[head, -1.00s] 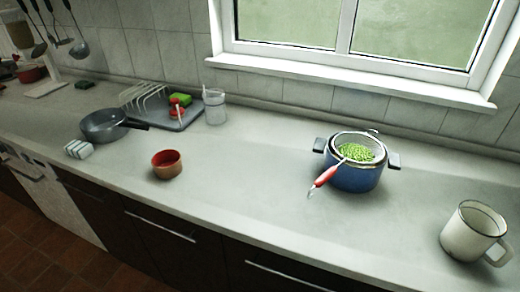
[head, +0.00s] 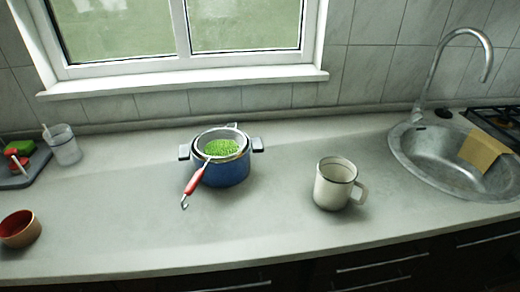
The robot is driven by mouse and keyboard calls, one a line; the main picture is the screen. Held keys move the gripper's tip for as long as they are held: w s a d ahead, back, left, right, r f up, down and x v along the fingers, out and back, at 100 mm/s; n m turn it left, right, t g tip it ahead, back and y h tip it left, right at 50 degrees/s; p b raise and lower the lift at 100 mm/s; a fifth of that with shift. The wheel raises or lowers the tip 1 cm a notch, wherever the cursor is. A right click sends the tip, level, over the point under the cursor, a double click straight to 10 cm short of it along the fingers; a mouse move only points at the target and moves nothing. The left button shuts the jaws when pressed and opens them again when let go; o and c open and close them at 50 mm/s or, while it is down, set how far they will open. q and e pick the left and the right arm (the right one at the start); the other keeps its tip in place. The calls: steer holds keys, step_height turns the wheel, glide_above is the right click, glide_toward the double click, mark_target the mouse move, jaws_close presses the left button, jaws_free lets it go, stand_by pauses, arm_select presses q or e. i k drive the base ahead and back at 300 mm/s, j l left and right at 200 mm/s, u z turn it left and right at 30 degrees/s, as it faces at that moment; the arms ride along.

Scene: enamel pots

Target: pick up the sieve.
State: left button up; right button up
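The sieve (head: 236,132) rests on top of a blue enamel pot (head: 228,173) near the middle of the counter in the head view. Its bowl sits in the pot's mouth and holds green peas (head: 220,148). Its red handle (head: 195,181) slants down over the pot's front rim to the lower left and ends in a metal hook. Neither of my grippers is in the head view.
A cream mug (head: 333,186) stands right of the pot. A sink (head: 406,150) with a tall faucet (head: 487,62) and a tan cloth (head: 483,150) is at the right. A red-brown bowl (head: 20,230) and a glass jar (head: 64,148) are at the left. Counter in front of the pot is clear.

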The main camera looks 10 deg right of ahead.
mark_target(197, 177)
steer(key=i+j, duration=0.15)
steer(key=j, duration=0.25)
steer(key=i+j+z, duration=0.1)
steer(key=j, duration=0.3)
steer(key=i+j, duration=0.1)
steer(key=j, duration=0.3)
